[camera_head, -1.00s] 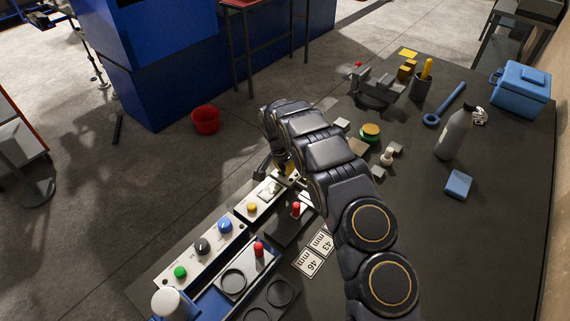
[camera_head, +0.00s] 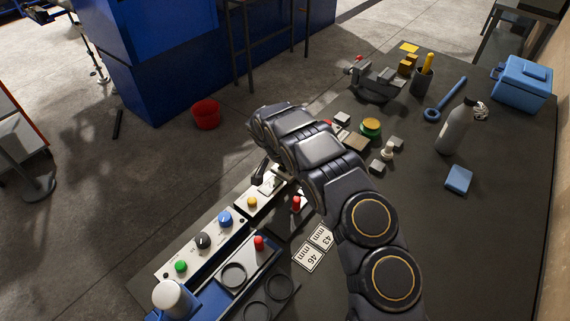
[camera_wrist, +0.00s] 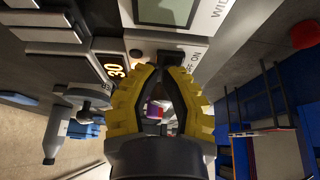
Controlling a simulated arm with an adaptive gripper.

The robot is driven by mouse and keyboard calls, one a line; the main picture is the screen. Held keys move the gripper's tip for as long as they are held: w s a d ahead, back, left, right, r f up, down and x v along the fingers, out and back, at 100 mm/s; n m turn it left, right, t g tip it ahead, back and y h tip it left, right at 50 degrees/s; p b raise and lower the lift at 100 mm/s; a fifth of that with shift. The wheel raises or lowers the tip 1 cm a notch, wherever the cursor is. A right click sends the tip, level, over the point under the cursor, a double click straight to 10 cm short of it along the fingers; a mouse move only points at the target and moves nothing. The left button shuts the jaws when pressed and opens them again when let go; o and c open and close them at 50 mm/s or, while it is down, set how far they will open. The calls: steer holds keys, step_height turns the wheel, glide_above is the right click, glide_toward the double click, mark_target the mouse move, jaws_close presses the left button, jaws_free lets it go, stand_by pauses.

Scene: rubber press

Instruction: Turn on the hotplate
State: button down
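In the wrist view, a panel with a grey screen (camera_wrist: 167,11) and an "OFF ON" label (camera_wrist: 193,60) is close ahead. A dark switch (camera_wrist: 170,57) sits by that label. My gripper (camera_wrist: 160,70) has ribbed yellow fingers with the tips close together just in front of the switch. I see nothing clearly held, and cannot tell whether the tips touch the switch. In the head view my arm hides the gripper.
Along the panel row are a blue knob (camera_head: 225,218), a black knob (camera_head: 203,241) and a green button (camera_head: 181,267). Red-topped handles (camera_head: 259,242) stand beside them. A grey bottle (camera_head: 454,132) and a blue box (camera_head: 521,84) stand at the right. The table's right middle is mostly clear.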

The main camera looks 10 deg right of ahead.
steer(key=shift+w+d+r, duration=0.2)
steer(key=shift+w+d, duration=0.15)
steer(key=shift+d, duration=0.05)
steer(key=shift+r, duration=0.3)
steer(key=v, duration=1.3)
steer(key=shift+s, duration=0.3)
